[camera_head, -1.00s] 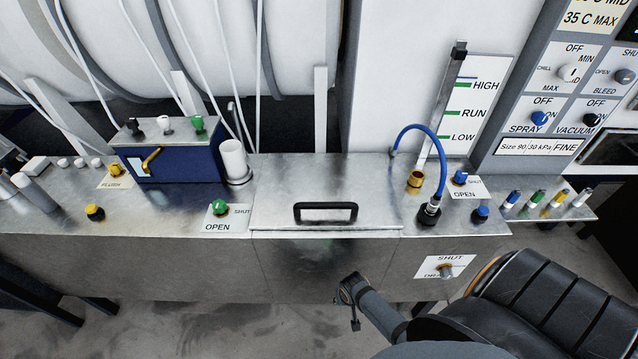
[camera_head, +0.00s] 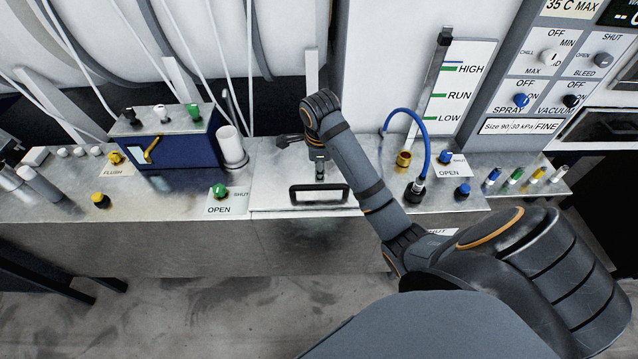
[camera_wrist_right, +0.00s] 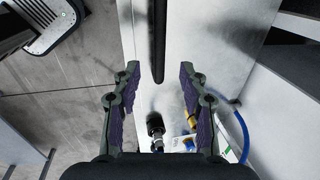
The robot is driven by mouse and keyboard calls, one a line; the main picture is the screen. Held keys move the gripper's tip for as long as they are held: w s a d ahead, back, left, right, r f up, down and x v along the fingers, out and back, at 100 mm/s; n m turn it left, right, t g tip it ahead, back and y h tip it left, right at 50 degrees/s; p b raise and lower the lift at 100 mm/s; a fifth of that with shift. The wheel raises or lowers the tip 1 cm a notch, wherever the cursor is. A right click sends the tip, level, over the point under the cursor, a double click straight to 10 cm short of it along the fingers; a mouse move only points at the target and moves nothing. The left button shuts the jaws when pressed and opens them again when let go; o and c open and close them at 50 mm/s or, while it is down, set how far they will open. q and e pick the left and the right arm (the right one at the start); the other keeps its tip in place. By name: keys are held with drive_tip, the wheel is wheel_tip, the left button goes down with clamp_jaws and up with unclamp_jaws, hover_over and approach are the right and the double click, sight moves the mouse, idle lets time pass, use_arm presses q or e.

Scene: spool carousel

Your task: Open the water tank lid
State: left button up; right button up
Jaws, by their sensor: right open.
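The water tank lid (camera_head: 275,175) is a flat metal plate in the counter and lies closed. Its black bar handle (camera_head: 319,195) is at the front edge. My right gripper (camera_head: 320,172) is above the lid, just behind the handle in the head view, pointing down. In the right wrist view my right gripper (camera_wrist_right: 160,76) is open, and the black handle (camera_wrist_right: 158,38) runs between the fingertips in the picture. I cannot tell how far below them it lies. Nothing is held. My left gripper is not in view.
A blue hose (camera_head: 425,140) and brass fitting (camera_head: 403,160) stand right of the lid. A green knob (camera_head: 219,190), white cylinder (camera_head: 231,146) and blue box (camera_head: 170,145) stand to its left. A level gauge (camera_head: 440,90) rises behind. The floor in front is clear.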

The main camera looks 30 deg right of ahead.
sight(319, 186)
drive_tip(key=f+b, duration=0.4)
drive_tip(key=w+f+b, duration=0.1)
drive_tip(key=f+b, duration=0.1)
drive_tip(key=shift+d+f+b, duration=0.25)
drive_tip(key=shift+b, duration=0.05)
drive_tip(key=shift+w+d+f, duration=0.1)
drive_tip(key=shift+w+f, duration=0.1)
drive_tip(key=shift+f, duration=0.75)
drive_tip(key=shift+w+d+f, duration=0.1)
drive_tip(key=shift+w+f, duration=0.05)
drive_tip(key=shift+f, duration=0.8)
clamp_jaws()
